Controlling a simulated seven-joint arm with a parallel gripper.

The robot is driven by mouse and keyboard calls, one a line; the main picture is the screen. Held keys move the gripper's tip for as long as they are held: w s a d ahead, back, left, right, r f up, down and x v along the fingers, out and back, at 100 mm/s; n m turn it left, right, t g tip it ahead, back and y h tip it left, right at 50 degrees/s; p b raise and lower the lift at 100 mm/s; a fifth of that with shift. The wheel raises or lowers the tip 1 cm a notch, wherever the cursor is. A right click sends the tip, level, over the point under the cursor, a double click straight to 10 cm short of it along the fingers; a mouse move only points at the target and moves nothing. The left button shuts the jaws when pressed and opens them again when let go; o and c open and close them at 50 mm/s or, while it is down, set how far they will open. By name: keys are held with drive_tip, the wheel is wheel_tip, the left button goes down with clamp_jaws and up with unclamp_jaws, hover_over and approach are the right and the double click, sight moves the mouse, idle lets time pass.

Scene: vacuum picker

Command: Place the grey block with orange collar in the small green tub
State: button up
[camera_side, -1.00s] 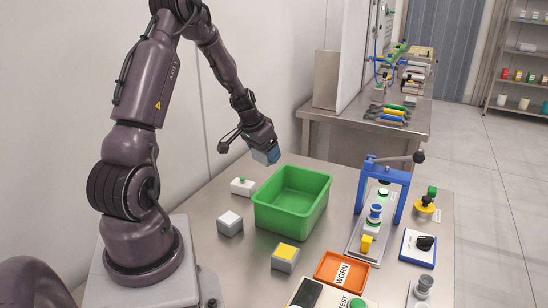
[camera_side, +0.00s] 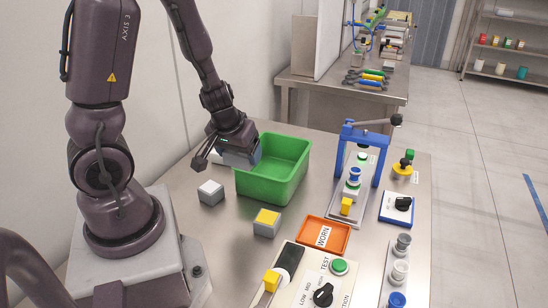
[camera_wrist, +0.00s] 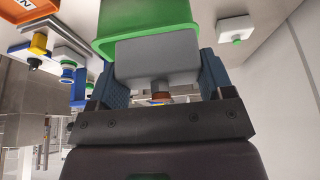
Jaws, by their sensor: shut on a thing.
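My gripper (camera_side: 240,154) is at the left rim of the green tub (camera_side: 272,186) in the side view. In the wrist view its blue pads are shut on a grey block (camera_wrist: 158,58), with a narrow stem toward the palm and a thin orange-red band (camera_wrist: 160,98) near it, partly hidden. The green tub (camera_wrist: 112,22) shows just beyond the block in the wrist view. The tub is open-topped, and the visible part of its inside looks empty. I cannot tell whether the block is over the rim or just beside it.
A white-topped block (camera_side: 211,193) and a yellow-topped block (camera_side: 267,222) stand before the tub. An orange WORN tray (camera_side: 324,236) and a blue press frame (camera_side: 366,150) are to the right. A white box with a green button (camera_wrist: 236,29) lies beside the tub.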

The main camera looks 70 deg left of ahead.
drive_tip(key=w+a+f, duration=0.4)
drive_tip(key=w, duration=0.3)
hover_over(276, 175)
drive_tip(key=s+d, duration=0.1)
drive_tip(key=s, duration=0.1)
drive_tip(key=f, duration=0.5)
drive_tip(key=shift+w+d, duration=0.2)
drive_tip(key=shift+w, duration=0.05)
drive_tip(key=shift+w+a+f, duration=0.1)
drive_tip(key=shift+w+f, duration=0.1)
drive_tip(key=shift+f, duration=1.7)
drive_tip(key=shift+f, duration=0.15)
drive_tip(key=o, duration=1.1)
drive_tip(key=shift+c, duration=0.2)
